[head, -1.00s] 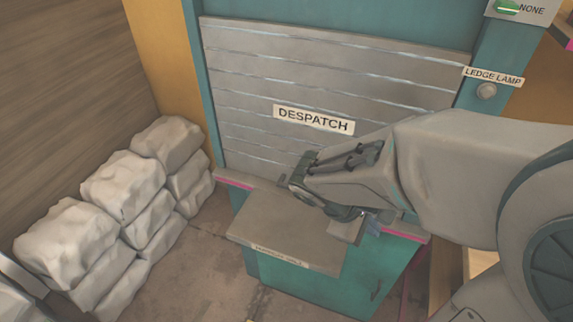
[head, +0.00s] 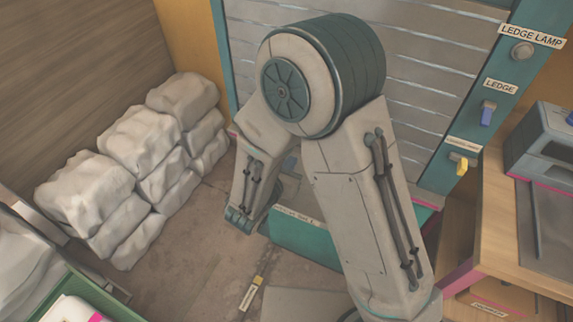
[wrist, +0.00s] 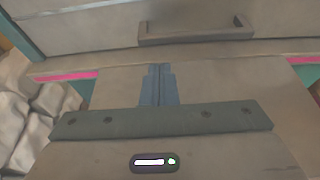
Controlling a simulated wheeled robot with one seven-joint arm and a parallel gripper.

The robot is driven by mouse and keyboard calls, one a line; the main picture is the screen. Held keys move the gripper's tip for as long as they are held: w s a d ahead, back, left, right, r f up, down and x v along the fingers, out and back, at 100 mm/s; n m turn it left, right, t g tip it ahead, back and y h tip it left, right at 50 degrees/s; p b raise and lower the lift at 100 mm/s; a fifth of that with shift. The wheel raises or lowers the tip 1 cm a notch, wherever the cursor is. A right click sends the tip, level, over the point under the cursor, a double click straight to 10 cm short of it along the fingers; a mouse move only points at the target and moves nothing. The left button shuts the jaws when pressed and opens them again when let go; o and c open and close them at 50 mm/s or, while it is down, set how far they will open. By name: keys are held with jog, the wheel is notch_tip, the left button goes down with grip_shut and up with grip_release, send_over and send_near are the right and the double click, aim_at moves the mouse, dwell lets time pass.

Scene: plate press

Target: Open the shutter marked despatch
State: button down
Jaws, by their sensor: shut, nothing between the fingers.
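The grey slatted shutter (head: 430,75) stands in a teal frame in the head view, partly behind my arm. Its despatch sign is hidden now. In the wrist view the shutter's lower part (wrist: 90,35) carries a grey bar handle (wrist: 190,31), and its bottom edge appears to be down at the ledge. My gripper (wrist: 158,72) is shut and empty, its blue-grey fingers together over the ledge, below the handle in the picture and apart from it. In the head view I cannot make out the fingertips.
A switch labelled ledge (head: 487,114), a yellow switch (head: 461,163) and the ledge lamp button (head: 521,50) are on the right post. Pale sacks (head: 135,145) are stacked at left. A wooden bench (head: 500,225) with a grey machine stands at right. Some floor is clear below the ledge.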

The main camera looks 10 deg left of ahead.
jog(key=x, duration=0.6)
jog(key=shift+p, duration=0.3)
